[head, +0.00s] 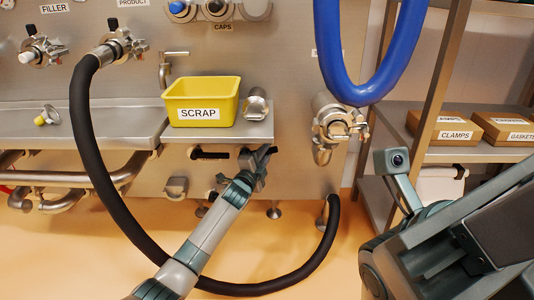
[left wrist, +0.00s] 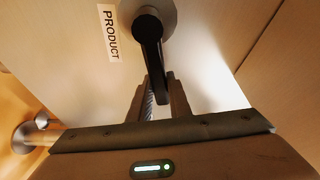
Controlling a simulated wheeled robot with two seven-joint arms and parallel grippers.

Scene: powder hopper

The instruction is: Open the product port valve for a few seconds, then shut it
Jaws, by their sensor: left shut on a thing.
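My left gripper (head: 262,165) reaches up from the lower left to the steel panel below the yellow scrap bin. In the left wrist view its two fingers (left wrist: 162,98) are shut on the black lever handle (left wrist: 152,45) of the product valve. The handle's round hub (left wrist: 150,12) sits on the panel next to a PRODUCT label (left wrist: 109,33). In the head view the gripper hides most of this handle. My right arm shows at the lower right; its gripper is out of view.
A yellow SCRAP bin (head: 201,101) stands on the steel ledge just above my left gripper. A black hose (head: 85,150) loops to the floor around my left arm. A blue hose (head: 345,88) hangs to the right. A shelf with cardboard boxes (head: 444,129) stands at the right.

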